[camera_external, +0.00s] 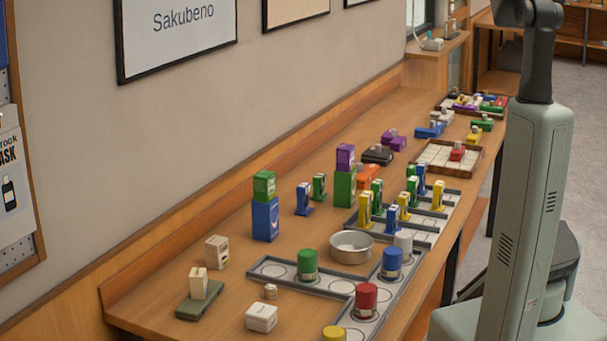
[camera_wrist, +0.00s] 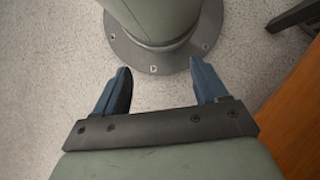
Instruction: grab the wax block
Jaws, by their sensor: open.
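No label that I can read marks the wax block, so I cannot tell which piece it is. Several small pale blocks are at the near left of the table in the external view. A cream block (camera_external: 198,283) stands upright on a flat dark green piece (camera_external: 200,301). A beige box (camera_external: 217,252) stands behind it, and a low white block (camera_external: 261,317) lies to its front right. My gripper (camera_wrist: 160,68) is open and empty in the wrist view, over the floor and apart from all the goods. It does not show in the external view.
A grey tray (camera_external: 270,267) with coloured cylinders and a metal bowl (camera_external: 351,244) are right of the pale blocks. Stacked boxes (camera_external: 265,220) stand behind. More coloured goods fill the far table. A wooden edge (camera_wrist: 298,125) is right of my gripper.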

